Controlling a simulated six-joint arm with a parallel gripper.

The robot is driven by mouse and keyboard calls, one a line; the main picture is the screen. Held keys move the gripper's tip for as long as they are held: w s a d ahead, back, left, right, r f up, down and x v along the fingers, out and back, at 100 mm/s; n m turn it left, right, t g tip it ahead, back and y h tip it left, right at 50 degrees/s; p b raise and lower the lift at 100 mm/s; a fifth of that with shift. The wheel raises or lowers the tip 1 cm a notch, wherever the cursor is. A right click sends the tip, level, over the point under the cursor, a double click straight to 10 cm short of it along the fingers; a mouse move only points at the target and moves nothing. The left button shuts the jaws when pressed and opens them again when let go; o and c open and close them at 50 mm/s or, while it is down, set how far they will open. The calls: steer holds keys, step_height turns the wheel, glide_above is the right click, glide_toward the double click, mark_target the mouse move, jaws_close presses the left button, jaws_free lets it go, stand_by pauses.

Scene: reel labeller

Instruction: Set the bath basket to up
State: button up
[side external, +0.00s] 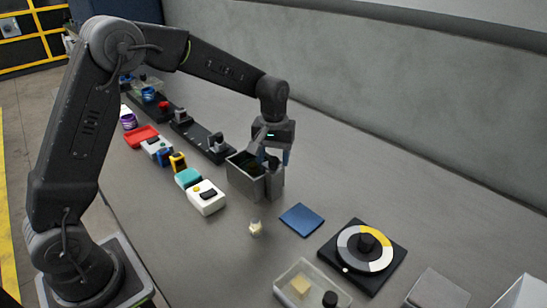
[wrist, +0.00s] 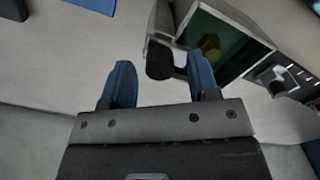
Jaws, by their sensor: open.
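The bath is a grey open-topped metal box (side external: 240,181) near the middle of the bench. The wrist view shows its rim (wrist: 228,18), dark greenish inside, with a dull yellow piece in it. A dark rounded knob or handle end (wrist: 159,60) stands beside the bath wall; I cannot tell whether it belongs to the basket. The basket itself is not clearly distinguishable. My gripper (side external: 273,157) points down at the right side of the bath. Its blue fingers are apart in the wrist view (wrist: 162,80), with the dark knob between or just beyond them, not visibly gripped.
A white box (side external: 206,197) and a teal one (side external: 187,178) stand left of the bath. A blue pad (side external: 302,219), a round dial (side external: 365,248) and a clear tray (side external: 312,288) lie to the right. A small pale-topped item (side external: 256,228) stands in front.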

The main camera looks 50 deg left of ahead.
steer(key=shift+f, duration=0.35)
steer(key=shift+c, duration=0.4)
jaws_close()
steer(key=shift+r, duration=0.15)
